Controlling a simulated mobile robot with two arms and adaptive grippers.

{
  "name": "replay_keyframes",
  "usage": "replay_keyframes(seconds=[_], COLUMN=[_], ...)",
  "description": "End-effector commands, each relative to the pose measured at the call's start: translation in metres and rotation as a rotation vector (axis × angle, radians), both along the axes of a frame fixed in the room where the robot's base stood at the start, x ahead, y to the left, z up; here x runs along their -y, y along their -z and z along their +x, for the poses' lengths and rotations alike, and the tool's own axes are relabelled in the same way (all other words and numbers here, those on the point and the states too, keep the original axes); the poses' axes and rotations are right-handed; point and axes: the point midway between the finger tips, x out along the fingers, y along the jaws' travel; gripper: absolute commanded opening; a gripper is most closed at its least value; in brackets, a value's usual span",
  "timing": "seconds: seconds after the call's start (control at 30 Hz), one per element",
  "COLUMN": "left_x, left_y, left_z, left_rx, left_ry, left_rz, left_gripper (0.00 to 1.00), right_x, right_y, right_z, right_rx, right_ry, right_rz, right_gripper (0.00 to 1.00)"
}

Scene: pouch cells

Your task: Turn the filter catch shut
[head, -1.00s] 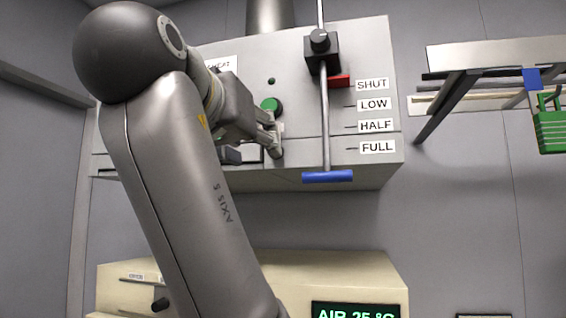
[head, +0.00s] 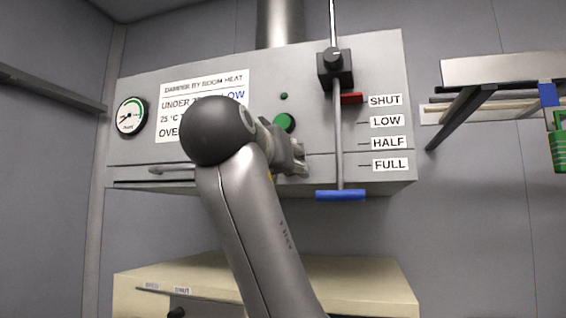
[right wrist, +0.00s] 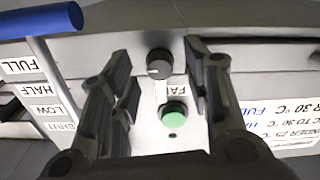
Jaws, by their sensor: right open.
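A dark round knob (right wrist: 160,63) with a pale bar below it shows between my right gripper's fingers in the right wrist view. It seems to be the filter catch; a label beside it is partly hidden. My right gripper (right wrist: 161,95) is open with its fingers apart on either side of it, and I see no contact. In the head view my right gripper (head: 300,158) is in front of the cabinet face (head: 225,170), just below and right of a green button (head: 285,122), and the knob is hidden there. My left gripper is not in view.
A damper rod (head: 339,130) with a blue handle (head: 340,195) hangs right of the gripper, its handle near the FULL label (head: 390,165). A gauge (head: 131,115) and a sign (head: 175,90) are at left. A shelf (head: 500,75) with a green padlock (head: 558,145) is at right.

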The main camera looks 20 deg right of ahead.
Motion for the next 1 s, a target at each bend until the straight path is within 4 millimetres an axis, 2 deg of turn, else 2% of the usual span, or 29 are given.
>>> replay_keyframes(seconds=[0.13, 0.17, 0.5, 0.77, 1.0], left_x=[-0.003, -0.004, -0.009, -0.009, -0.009], left_y=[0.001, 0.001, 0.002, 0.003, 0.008], left_z=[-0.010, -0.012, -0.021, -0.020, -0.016], left_rx=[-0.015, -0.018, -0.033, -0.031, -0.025], left_ry=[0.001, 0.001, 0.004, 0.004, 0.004], left_rz=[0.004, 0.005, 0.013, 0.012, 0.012], left_gripper=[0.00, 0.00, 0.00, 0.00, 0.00], right_x=[0.000, 0.000, 0.000, 0.000, 0.000], right_y=[0.000, 0.000, 0.000, 0.000, 0.001], right_z=[0.000, 0.000, 0.000, 0.000, 0.000], right_rx=[-0.001, -0.001, 0.000, -0.014, -0.077], right_ry=[0.000, 0.000, 0.000, 0.000, -0.001], right_rz=[0.001, 0.001, 0.000, -0.021, -0.116], right_gripper=[0.44, 0.42, 0.00, 0.00, 0.00])
